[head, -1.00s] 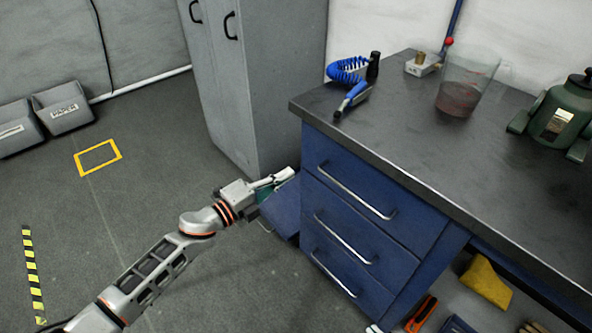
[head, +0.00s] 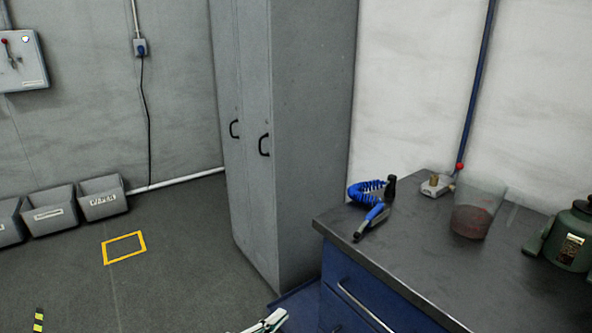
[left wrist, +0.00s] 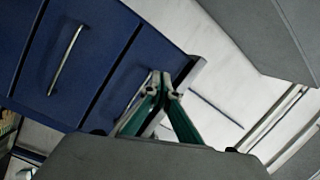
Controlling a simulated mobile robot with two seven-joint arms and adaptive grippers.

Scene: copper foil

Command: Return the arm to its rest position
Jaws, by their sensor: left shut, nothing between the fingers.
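My left gripper (head: 262,323) shows only in part at the bottom edge of the head view, in front of the blue drawer cabinet (head: 345,285). In the left wrist view its green-sided fingers (left wrist: 160,92) meet at their tips, shut with nothing between them, close to the blue drawer fronts (left wrist: 75,55). The rest of the left arm is below the head view. My right gripper is in no view.
A tall grey cabinet (head: 300,140) stands behind. Grey bins (head: 50,212) line the left wall. Open floor lies at left, with a yellow-marked rectangle (head: 124,236).

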